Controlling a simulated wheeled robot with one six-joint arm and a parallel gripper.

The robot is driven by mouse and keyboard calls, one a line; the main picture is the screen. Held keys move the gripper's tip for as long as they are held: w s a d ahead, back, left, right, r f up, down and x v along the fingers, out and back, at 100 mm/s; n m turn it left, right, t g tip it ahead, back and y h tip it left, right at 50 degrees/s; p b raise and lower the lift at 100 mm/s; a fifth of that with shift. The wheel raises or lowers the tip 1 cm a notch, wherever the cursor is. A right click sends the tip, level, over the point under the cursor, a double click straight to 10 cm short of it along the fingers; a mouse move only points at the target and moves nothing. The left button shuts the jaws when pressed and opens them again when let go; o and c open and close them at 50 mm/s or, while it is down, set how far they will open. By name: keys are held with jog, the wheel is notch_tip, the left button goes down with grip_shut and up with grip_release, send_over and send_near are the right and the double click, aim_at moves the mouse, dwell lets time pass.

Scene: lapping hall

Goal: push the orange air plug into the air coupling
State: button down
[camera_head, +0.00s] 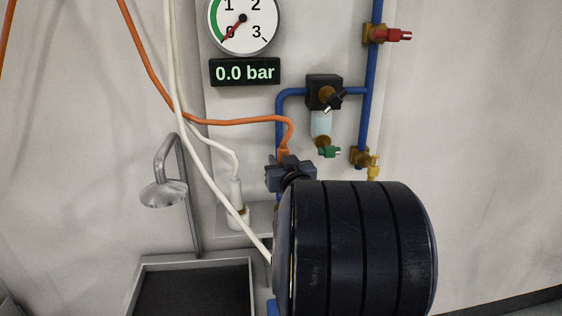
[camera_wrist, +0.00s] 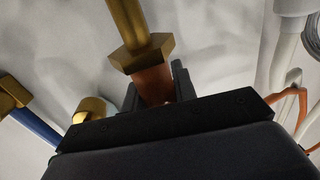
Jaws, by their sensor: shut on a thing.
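The orange air plug (camera_head: 284,154) sits at the end of the orange hose, at the top of my gripper (camera_head: 288,172). My arm's dark round body hides what lies below it. In the wrist view the fingers of my gripper (camera_wrist: 156,90) are shut on the orange plug (camera_wrist: 154,84). A brass fitting with a hex nut (camera_wrist: 140,52), seemingly the air coupling, lines up with the plug's end. The plug meets or overlaps the nut in this view; I cannot tell whether it is seated. The coupling is not clearly visible in the head view.
A pressure gauge (camera_head: 243,20) stands above a display (camera_head: 244,72) reading 0.0 bar. Blue pipe (camera_head: 369,75) carries red, green and yellow valve handles at right. A white plug (camera_head: 236,190) stands on a bracket left of my gripper. A shower head (camera_head: 162,194) and basin (camera_head: 195,262) are lower left.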

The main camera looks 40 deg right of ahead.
jog(key=shift+f+b, duration=3.45)
jog(key=shift+f, duration=0.55)
jog(key=c, duration=1.1)
grip_release()
jog(key=shift+o, duration=0.2)
jog(key=v, duration=1)
jog(key=shift+s+a+p, duration=0.15)
jog(key=shift+s+p, duration=0.2)
jog(key=shift+p, duration=0.05)
jog(key=shift+w, duration=0.1)
